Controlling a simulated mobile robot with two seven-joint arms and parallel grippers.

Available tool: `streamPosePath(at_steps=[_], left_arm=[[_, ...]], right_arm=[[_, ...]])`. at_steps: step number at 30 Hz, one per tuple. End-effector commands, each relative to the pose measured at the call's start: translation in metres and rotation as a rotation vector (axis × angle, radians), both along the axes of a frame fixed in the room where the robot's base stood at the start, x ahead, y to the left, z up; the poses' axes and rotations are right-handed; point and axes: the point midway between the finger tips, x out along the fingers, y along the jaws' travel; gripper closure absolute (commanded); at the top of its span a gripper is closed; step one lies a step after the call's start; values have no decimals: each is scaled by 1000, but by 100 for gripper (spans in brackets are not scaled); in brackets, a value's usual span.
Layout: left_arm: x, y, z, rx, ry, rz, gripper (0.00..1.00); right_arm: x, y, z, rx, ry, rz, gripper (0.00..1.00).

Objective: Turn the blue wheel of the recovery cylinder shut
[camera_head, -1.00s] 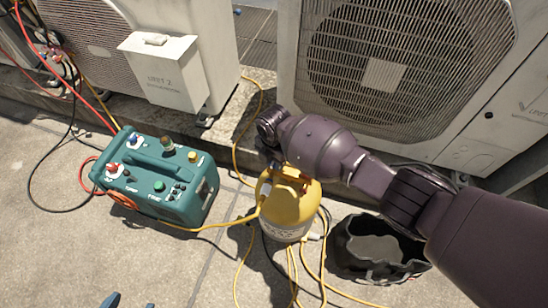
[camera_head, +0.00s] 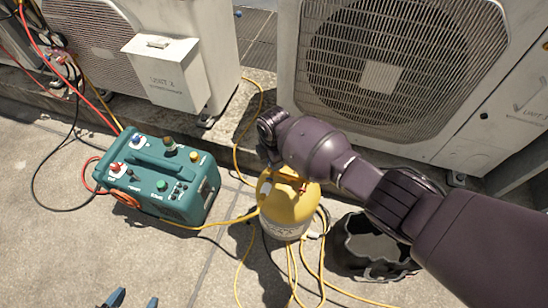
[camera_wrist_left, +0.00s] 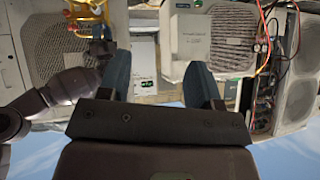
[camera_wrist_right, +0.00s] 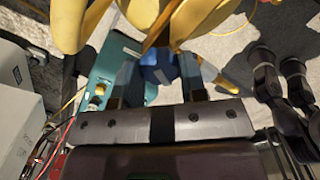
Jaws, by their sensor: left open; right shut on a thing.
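The yellow recovery cylinder (camera_head: 288,212) stands upright on the roof in the head view. Its top is partly covered by my right arm's wrist. In the right wrist view the blue wheel (camera_wrist_right: 158,72) sits between the fingers of my right gripper (camera_wrist_right: 157,84), which is shut on it. Yellow parts of the cylinder's collar (camera_wrist_right: 190,18) surround the wheel there. My left gripper (camera_head: 134,299) is open and empty. Only its fingertips show at the head view's bottom edge, well left of the cylinder; both fingers show apart in the left wrist view (camera_wrist_left: 160,85).
A teal recovery machine (camera_head: 165,182) with knobs stands left of the cylinder. Yellow hoses (camera_head: 245,262) run over the floor around it. A black open bag (camera_head: 350,262) is close on its right. Condenser units (camera_head: 400,75) stand behind. The floor at front left is clear.

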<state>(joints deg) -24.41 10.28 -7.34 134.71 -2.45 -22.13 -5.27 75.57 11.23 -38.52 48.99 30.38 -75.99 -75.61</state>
Motion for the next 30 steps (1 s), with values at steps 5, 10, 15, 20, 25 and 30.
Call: streamPosePath(at_steps=[5,10,15,20,25,30], left_arm=[[0,1,4,-7,-3,8,42],[-4,3,2,-9,10,15,42],[-8,4,2,-12,18,22,42],[-8,4,4,-17,19,30,42],[-8,4,3,-22,22,36,42],[-9,5,1,-25,29,40,42]], right_arm=[[0,0,2,0,-1,-170,85],[0,1,2,1,0,-332,85],[0,1,2,1,0,-494,85],[0,0,2,1,0,-646,85],[0,0,1,0,1,-807,85],[0,0,1,1,1,-968,85]])
